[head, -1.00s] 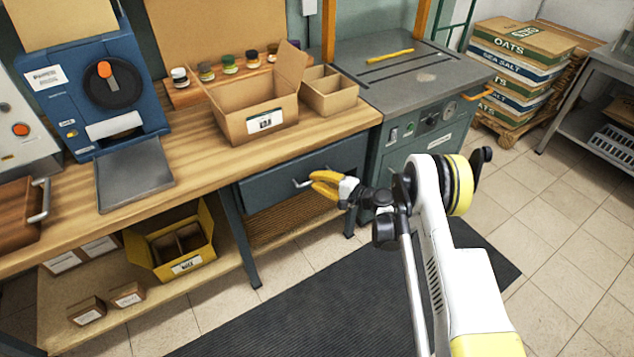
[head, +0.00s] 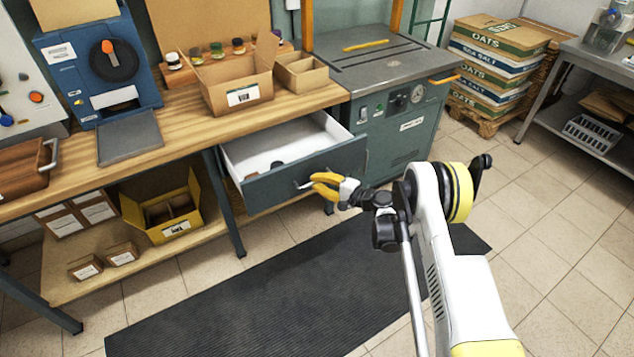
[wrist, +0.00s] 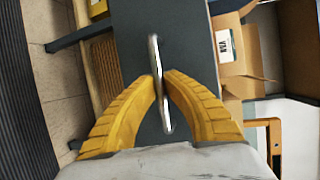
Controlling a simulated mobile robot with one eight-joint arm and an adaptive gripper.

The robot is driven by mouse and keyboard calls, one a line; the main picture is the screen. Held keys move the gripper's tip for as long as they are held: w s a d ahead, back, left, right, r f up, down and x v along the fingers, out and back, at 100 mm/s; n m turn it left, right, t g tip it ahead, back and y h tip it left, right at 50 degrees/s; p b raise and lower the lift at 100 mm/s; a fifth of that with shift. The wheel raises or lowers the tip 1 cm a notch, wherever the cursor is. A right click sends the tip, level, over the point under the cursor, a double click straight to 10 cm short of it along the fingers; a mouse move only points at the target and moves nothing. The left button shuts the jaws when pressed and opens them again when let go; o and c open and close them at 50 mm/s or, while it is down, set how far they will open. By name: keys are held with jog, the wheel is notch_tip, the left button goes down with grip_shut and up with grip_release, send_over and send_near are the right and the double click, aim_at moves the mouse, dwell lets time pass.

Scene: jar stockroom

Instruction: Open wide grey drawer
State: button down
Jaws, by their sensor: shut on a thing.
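The wide grey drawer (head: 262,190) under the wooden workbench stands pulled out, and its white inside shows in the head view. A few small dark things lie in it near the front. My gripper (head: 318,183) is at the right part of the drawer front. Its yellow fingers are shut on the metal bar handle (wrist: 156,75), one finger on each side, in the wrist view. The grey drawer front (wrist: 182,60) fills the middle of the wrist view behind the handle.
On the workbench (head: 190,117) stand an open cardboard box (head: 230,85) and a blue machine (head: 95,65). A green-grey cabinet (head: 400,130) stands right of the drawer. A yellow box (head: 165,215) sits on the lower shelf. The dark floor mat (head: 270,285) is clear.

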jog(key=shift+s, duration=0.1)
jog(key=c, duration=1.5)
grip_release()
jog(key=shift+a, duration=0.1)
jog(key=v, duration=1.2)
jog(key=shift+r, duration=0.1)
